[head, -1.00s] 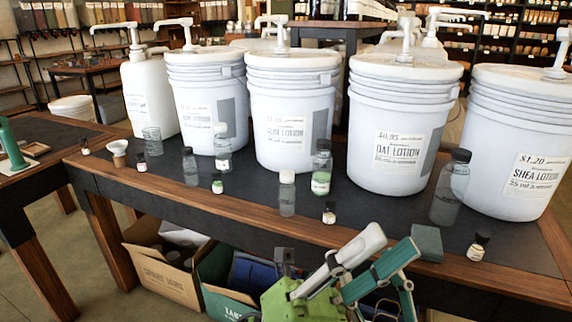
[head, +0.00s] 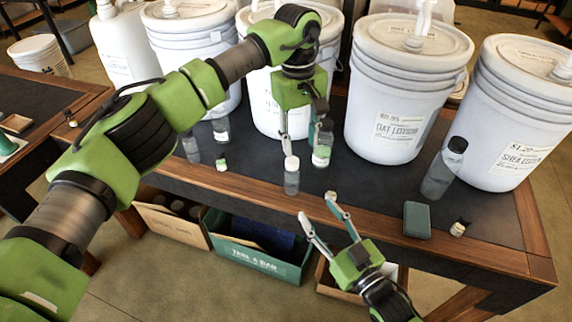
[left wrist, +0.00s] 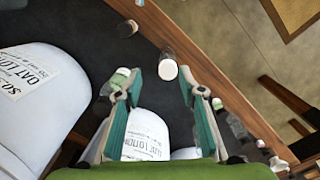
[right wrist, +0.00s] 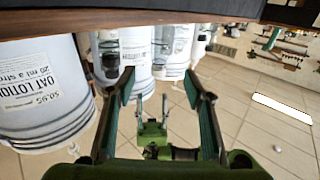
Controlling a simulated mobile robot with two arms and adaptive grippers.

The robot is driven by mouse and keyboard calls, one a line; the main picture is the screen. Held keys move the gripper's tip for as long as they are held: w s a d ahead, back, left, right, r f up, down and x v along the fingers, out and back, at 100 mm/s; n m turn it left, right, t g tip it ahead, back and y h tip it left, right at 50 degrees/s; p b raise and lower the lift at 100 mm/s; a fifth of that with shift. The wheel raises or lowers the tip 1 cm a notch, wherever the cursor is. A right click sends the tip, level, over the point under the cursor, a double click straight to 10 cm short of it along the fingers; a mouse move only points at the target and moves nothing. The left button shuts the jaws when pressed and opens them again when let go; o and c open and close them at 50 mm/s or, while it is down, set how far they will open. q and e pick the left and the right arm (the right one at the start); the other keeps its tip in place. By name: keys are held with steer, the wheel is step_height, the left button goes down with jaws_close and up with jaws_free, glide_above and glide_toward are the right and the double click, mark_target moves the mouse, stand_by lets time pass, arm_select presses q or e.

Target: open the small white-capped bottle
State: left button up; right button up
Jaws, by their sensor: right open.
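A small clear bottle with a white cap (head: 291,176) stands upright on the dark table top near its front edge. Its white cap (left wrist: 169,70) shows just beyond the fingertips in the left wrist view. My left gripper (head: 299,148) points down close above and behind this bottle, open and apparently empty. My right gripper (head: 317,206) is open and empty at the table's front edge, lower and to the right of the bottle. A smaller white-capped bottle with green contents (head: 221,164) stands to the left.
A green-filled bottle (head: 322,150) stands close behind my left gripper. A dark-capped clear bottle (head: 443,170), a green block (head: 417,220) and a small vial (head: 459,228) are to the right. Large lotion buckets (head: 400,90) line the back. Boxes (head: 255,250) are under the table.

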mark_target(296, 181)
steer(key=x, duration=1.4)
jaws_close()
